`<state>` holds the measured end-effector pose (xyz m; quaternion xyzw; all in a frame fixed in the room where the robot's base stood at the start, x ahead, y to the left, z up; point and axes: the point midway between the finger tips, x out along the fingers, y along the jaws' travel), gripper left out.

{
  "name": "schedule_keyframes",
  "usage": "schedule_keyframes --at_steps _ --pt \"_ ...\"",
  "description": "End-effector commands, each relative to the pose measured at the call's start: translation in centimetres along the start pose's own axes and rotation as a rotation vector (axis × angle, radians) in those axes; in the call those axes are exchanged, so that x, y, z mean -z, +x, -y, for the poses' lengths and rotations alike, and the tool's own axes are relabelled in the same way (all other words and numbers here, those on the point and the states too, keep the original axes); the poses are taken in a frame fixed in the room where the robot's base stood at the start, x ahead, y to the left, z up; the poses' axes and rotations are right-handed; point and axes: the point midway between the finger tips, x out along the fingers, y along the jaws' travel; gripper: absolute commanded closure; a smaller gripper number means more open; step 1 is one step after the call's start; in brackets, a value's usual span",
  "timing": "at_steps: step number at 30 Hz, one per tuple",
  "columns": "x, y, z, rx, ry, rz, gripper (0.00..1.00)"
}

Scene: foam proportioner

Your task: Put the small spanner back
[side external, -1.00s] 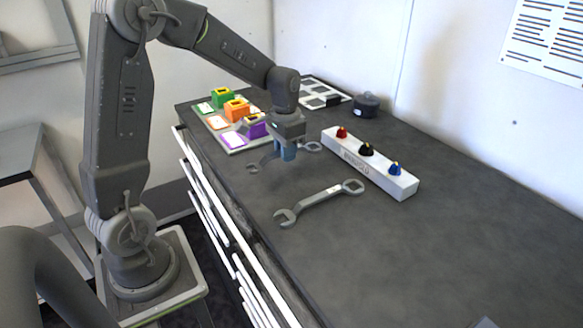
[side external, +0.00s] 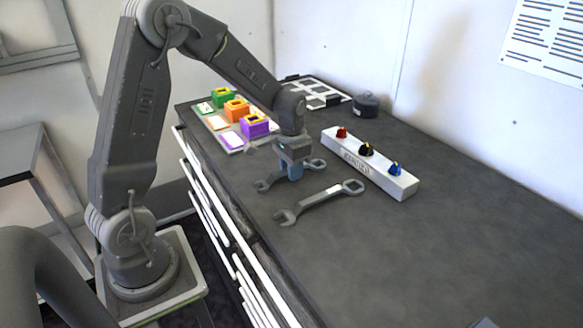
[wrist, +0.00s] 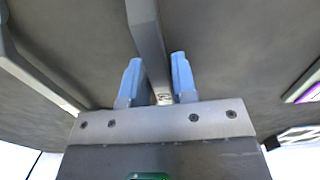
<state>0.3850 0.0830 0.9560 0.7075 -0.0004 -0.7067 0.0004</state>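The small grey spanner (side external: 266,185) is between the fingers of my gripper (side external: 290,174), its open jaw showing at left and its ring end at right in the side view.
A white box with red, black and blue knobs (side external: 370,163) stands right of my gripper. A board with green, orange and purple blocks (side external: 232,145) lies behind left. A dark round pot (side external: 366,104) and a framed tray (side external: 320,92) are at the back.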

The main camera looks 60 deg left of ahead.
Motion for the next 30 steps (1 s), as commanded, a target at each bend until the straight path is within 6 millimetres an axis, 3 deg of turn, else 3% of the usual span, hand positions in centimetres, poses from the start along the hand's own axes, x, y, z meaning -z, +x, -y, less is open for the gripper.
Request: schedule_keyframes --at_steps 6,16,30 --pt "0.0 0.0 0.0 0.0 0.0 0.001 0.56" --pt "0.0 -0.8 0.0 0.0 0.0 -0.001 0.56" --pt "0.0 -9.8 0.0 0.001 0.0 -0.003 0.56"
